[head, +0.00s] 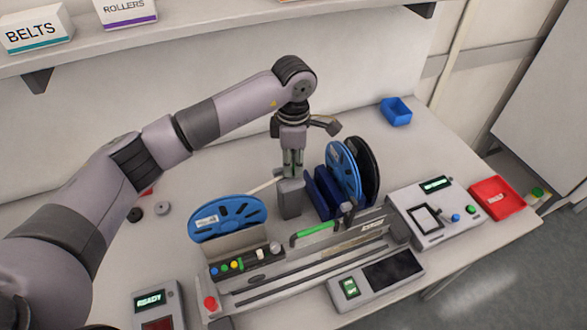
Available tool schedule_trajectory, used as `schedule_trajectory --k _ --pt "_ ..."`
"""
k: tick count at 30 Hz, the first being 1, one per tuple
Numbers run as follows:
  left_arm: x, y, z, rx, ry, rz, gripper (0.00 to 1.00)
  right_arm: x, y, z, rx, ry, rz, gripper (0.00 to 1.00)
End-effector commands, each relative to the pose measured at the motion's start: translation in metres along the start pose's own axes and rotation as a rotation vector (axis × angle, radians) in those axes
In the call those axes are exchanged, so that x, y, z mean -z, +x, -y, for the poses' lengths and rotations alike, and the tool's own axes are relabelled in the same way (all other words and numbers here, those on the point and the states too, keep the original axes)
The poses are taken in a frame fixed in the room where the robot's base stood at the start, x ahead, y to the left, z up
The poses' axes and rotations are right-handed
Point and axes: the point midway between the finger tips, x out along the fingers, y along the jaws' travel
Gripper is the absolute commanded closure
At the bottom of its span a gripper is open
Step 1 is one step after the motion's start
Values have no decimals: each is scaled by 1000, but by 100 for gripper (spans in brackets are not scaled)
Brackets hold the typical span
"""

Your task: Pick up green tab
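A green bar-shaped tab (316,230) sits on top of the long grey feeder (300,262) in the middle of the table. My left gripper (291,175) points down behind and to the left of the tab, directly over a grey upright block (290,200). It is apart from the green tab. Its fingers look close together at the block's top, but I cannot tell whether they touch or hold anything. My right gripper is not in view.
A blue reel (228,214) stands left of the feeder. A blue reel (344,168) and a black reel (367,168) stand right of my gripper. A control box (435,212), red tray (497,197) and blue bin (396,111) lie to the right. A shelf (200,28) hangs behind.

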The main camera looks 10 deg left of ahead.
Motion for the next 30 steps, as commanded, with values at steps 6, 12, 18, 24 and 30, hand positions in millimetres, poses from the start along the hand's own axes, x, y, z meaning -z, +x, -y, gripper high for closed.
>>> schedule_trajectory --k 6,12,18,24,30 --pt "0 0 0 0 0 0 98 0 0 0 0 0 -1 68" --pt "0 0 0 0 0 0 98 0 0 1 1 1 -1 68" --pt "0 -8 -1 -3 0 1 98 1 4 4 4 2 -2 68" --pt "-1 -36 -2 -7 0 3 98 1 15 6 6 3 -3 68" --pt "-1 -92 -2 -10 1 3 98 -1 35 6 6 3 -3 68"
